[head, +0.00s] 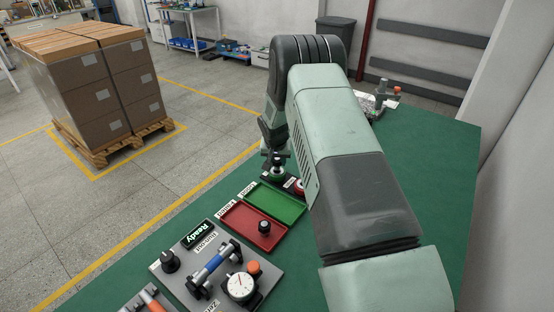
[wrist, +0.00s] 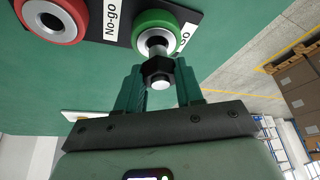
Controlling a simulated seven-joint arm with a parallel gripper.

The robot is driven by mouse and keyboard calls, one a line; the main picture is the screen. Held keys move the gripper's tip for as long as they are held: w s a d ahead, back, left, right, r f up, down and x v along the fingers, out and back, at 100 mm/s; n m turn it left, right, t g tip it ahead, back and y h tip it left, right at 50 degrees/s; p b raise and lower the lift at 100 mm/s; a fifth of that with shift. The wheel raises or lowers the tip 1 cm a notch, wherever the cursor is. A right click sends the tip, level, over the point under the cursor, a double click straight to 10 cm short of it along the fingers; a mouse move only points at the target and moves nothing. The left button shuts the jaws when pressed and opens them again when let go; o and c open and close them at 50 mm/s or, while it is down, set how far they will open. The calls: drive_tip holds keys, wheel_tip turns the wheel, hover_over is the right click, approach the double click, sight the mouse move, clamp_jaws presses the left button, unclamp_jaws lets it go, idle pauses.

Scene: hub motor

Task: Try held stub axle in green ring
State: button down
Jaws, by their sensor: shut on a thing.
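My gripper (wrist: 158,80) is shut on the stub axle (wrist: 158,70), a dark hex collar with a bright metal end facing the wrist camera. In the wrist view the green ring (wrist: 143,20), with a metal bore, lies just beyond the axle. The red No-go ring (wrist: 62,33) is to the left, apart from the gripper.
A green tray (head: 285,210) and a red tray (head: 232,219) lie on the table; a dark part (head: 264,228) is in the red one. Nearer are a display reading Ready (head: 200,234), a dial gauge (head: 240,286) and a blue-and-metal shaft (head: 209,267) on a stand.

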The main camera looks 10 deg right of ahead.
drive_tip(key=shift+f, duration=0.45)
idle(1.0)
drive_tip(key=shift+r, duration=0.15)
drive_tip(key=shift+r, duration=0.6)
wheel_tip(320, 180, up, 4)
drive_tip(key=shift+s+f, duration=0.1)
drive_tip(key=shift+s, duration=0.05)
drive_tip(key=shift+f, duration=2.1)
drive_tip(key=shift+f, duration=1.2)
idle(1.8)
drive_tip(key=c, duration=0.7)
unclamp_jaws()
